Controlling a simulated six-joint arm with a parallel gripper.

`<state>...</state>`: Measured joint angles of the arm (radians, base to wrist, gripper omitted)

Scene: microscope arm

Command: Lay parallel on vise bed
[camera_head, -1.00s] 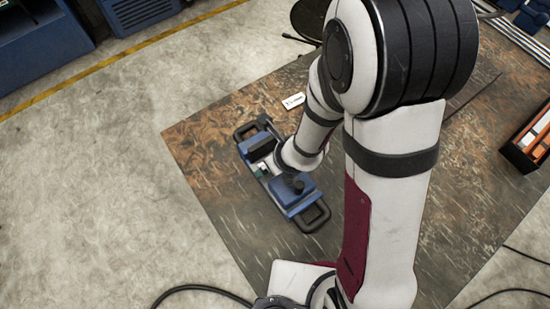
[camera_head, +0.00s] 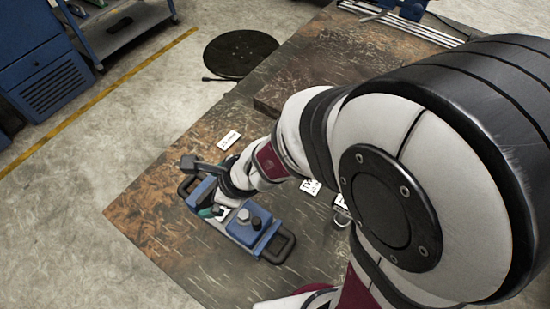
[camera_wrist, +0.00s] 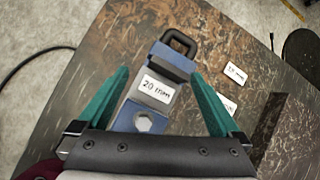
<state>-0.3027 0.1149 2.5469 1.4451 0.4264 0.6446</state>
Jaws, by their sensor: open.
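The blue vise (camera_head: 250,228) with black end handles lies on the brown workbench; part of it also shows in the wrist view (camera_wrist: 172,62). My gripper (camera_wrist: 160,71) is open, its two teal fingers spread on either side of the vise. In the head view my gripper (camera_head: 207,208) is low over the vise's middle, partly hidden by my wrist. Between the fingers is a grey surface with a white "20 mm" label (camera_wrist: 157,88). I cannot tell whether that surface is a loose parallel or part of the vise. Nothing is visibly gripped.
White label cards lie on the bench, one behind the vise (camera_head: 229,140) and others right of it (camera_head: 311,187). A round black stool seat (camera_head: 240,54) stands beyond the bench. The bench left of the vise is clear. My arm hides much of the right side.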

